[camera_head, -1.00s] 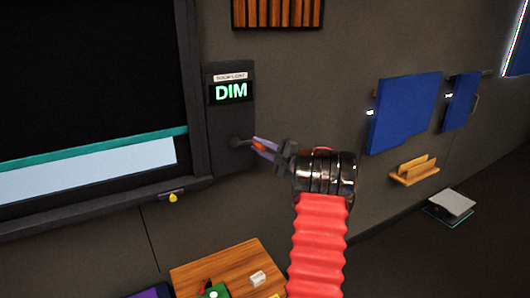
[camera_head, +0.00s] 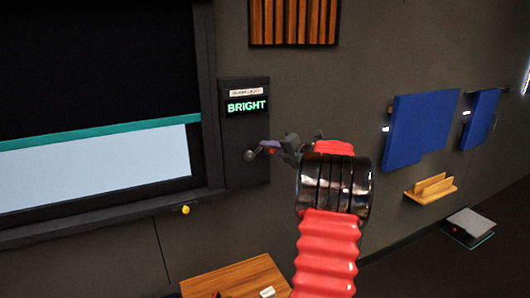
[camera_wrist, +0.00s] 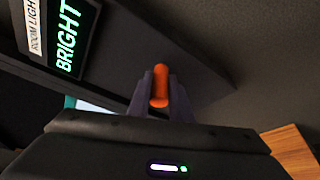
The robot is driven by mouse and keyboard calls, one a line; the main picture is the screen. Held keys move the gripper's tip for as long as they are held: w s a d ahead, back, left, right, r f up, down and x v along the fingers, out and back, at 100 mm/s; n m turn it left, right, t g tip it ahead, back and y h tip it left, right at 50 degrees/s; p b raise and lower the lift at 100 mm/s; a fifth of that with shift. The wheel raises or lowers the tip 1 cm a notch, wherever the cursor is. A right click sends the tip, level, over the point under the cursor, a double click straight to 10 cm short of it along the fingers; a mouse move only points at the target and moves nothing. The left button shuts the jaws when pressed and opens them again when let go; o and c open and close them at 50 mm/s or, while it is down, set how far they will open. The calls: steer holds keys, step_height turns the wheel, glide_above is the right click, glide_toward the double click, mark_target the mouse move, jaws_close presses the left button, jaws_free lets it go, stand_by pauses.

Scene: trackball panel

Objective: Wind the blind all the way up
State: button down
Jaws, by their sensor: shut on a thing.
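The black blind (camera_head: 95,65) covers the upper part of the window at the left of the head view. Its teal bottom bar (camera_head: 100,134) slopes across the frame, with a strip of pale pane (camera_head: 95,165) bare below it. A dark panel (camera_head: 235,180) right of the window carries a lit display (camera_head: 247,106) reading BRIGHT. A grey knob (camera_head: 250,155) shows low on the panel. My gripper (camera_head: 270,149) is at the panel, shut on an orange handle (camera_wrist: 160,84), which stands between the fingers in the wrist view. How the handle joins the knob is hidden.
A wooden table (camera_head: 235,277) is below. Blue boards (camera_head: 420,130), a small wooden shelf (camera_head: 430,189) and a slatted wood panel (camera_head: 293,22) are on the wall.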

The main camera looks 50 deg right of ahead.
steer(key=shift+w+a, duration=0.25)
steer(key=shift+w, duration=0.1)
steer(key=c, duration=1.8)
jaws_free()
steer(key=shift+w+f, duration=0.1)
steer(key=shift+w, duration=0.05)
steer(key=shift+o, duration=0.9)
steer(key=shift+s+d, duration=0.15)
steer(key=shift+s, duration=0.05)
steer(key=shift+s, duration=0.1)
steer(key=shift+s, duration=0.25)
steer(key=s+a+r, duration=0.1)
steer(key=s+r, duration=0.1)
steer(key=s, duration=1)
steer(key=shift+s+r, duration=0.25)
steer(key=shift+s, duration=0.15)
